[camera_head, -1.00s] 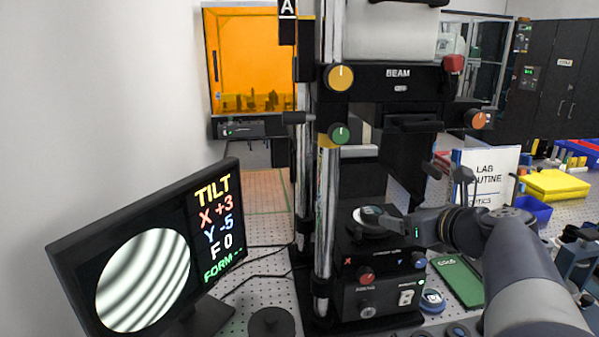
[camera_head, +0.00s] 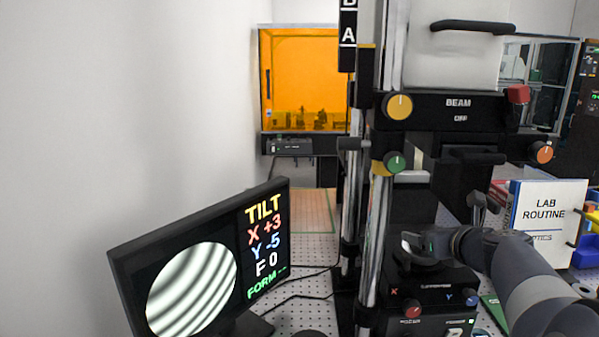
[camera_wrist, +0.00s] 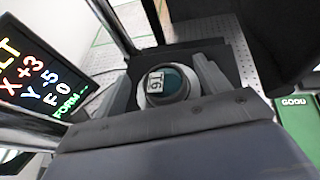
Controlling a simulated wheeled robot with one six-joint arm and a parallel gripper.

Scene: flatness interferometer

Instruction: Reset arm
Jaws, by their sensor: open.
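My gripper (camera_head: 414,243) is over the stage of the interferometer (camera_head: 436,285), at the foot of its chrome post. In the wrist view my gripper (camera_wrist: 163,70) is open, with one finger on each side of a round optic (camera_wrist: 180,84). The optic has a pale rim, a dark teal face and a small label. I cannot tell whether the fingers touch it. The monitor (camera_head: 275,213) at left shows curved fringes and reads TILT X +3, Y -5, F 0, FORM --.
The chrome post (camera_head: 374,220) stands close left of my gripper. The beam housing (camera_head: 457,110), marked BEAM OFF, overhangs the stage. A LAB ROUTINE sign (camera_head: 546,222) stands at right. An orange-windowed enclosure (camera_head: 300,80) is behind. A green GOOD mat (camera_wrist: 297,115) lies right of the stage.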

